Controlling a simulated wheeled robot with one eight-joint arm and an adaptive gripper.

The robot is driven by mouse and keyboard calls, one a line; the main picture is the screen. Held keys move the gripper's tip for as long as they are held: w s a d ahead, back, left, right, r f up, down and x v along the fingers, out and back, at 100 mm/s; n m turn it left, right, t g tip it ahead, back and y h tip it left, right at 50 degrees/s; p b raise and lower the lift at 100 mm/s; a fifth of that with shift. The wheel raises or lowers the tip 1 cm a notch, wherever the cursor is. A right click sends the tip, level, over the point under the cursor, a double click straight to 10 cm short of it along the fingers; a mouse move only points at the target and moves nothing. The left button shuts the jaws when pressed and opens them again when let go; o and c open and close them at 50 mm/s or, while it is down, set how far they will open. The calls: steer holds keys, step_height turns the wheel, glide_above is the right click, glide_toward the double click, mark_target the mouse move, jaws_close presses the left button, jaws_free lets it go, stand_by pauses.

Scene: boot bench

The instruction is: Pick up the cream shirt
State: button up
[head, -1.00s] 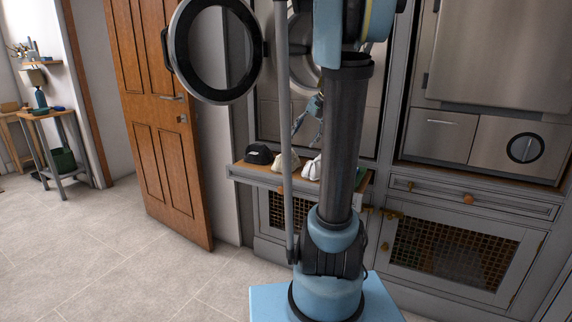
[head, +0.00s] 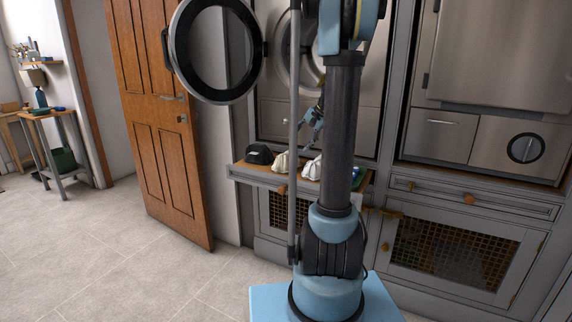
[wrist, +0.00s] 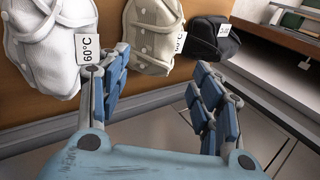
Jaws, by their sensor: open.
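The cream shirt (wrist: 153,34) is folded, with buttons down its front and a partly hidden white tag. It lies on the wooden bench top between a white garment (wrist: 50,45) tagged 60°C and a black garment (wrist: 212,38). In the head view the cream shirt (head: 282,163) is small, between the black and white ones. My gripper (wrist: 163,84) is open and empty, its two blue-padded fingers spread apart just short of the cream shirt. It shows no clear contact with it. In the head view my gripper (head: 314,122) is above the bench, partly hidden by my arm.
The bench top (head: 245,171) has a drawer front below it. An open round washer door (head: 256,50) hangs at the upper left of the bench. A brown door (head: 160,120) stands left. Floor at left is clear.

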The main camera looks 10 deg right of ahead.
mark_target(292, 151)
steer(key=shift+x, duration=4.4)
steer(key=shift+w+r, duration=0.1)
steer(key=shift+r, duration=0.05)
steer(key=c, duration=1.3)
